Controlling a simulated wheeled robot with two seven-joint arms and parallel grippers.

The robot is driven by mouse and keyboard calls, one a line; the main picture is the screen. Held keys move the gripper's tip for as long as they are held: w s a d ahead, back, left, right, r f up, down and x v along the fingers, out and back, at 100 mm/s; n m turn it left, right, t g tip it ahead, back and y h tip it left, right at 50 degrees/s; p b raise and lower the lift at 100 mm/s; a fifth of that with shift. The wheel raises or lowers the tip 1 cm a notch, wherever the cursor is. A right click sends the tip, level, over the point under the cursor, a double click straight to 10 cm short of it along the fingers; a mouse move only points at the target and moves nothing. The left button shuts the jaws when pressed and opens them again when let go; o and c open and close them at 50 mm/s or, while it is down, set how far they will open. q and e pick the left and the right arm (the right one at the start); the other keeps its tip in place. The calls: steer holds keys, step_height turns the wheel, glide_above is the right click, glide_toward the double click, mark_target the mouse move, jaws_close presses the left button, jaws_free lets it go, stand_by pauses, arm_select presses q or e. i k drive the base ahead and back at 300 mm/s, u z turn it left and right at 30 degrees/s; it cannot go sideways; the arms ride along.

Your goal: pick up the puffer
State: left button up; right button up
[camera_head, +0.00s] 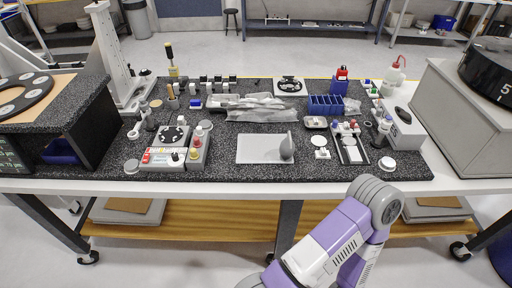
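The puffer (287,146) is a small grey bulb with a narrow pointed top. It stands upright at the right end of a flat light-grey plate (258,149) near the front middle of the dark speckled worktop. Nothing touches it from my side. One of my purple-and-white arms rises from the bottom edge, bent at a grey joint, in front of the table and right of the puffer. No gripper fingers show; neither of my grippers is in view.
A small white disc stand (321,146) and a tray with a black strip (351,149) stand right of the puffer. A control box (165,158) is at left. Clear plastic bags (262,113) lie behind the plate. Bare worktop (220,150) shows left of the plate.

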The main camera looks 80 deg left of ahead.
mark_target(287, 147)
steer(key=u, duration=2.3)
